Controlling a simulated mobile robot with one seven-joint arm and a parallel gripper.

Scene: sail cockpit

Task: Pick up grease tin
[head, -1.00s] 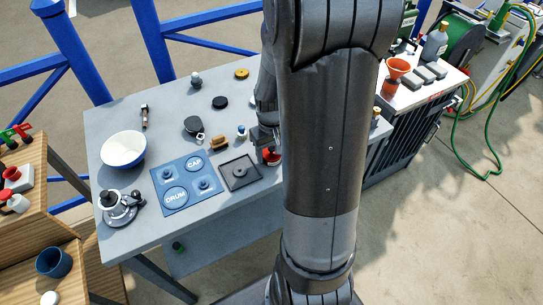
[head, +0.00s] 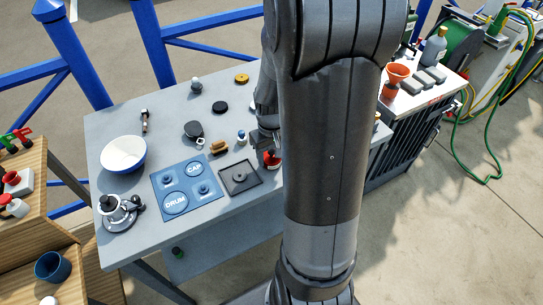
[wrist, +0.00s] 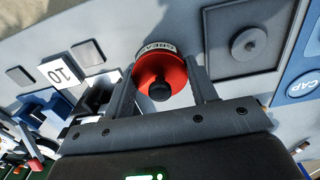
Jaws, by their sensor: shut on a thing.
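The grease tin (wrist: 172,77) is red with a pale label band lettered "GREASE" and a black knob on the near face. In the wrist view it sits between the two fingers of my gripper (wrist: 160,80), which is shut on it. In the head view the red tin (head: 271,161) shows partly beneath my gripper (head: 267,142), just right of the dark square tray; my arm hides part of this area. I cannot tell whether the tin touches the table.
The dark square tray (head: 226,185) is close left of the tin, then a blue mat (head: 160,207) marked CAP and DRUM. A white bowl (head: 123,154), a winch-like part (head: 119,212) and several small parts are on the grey table.

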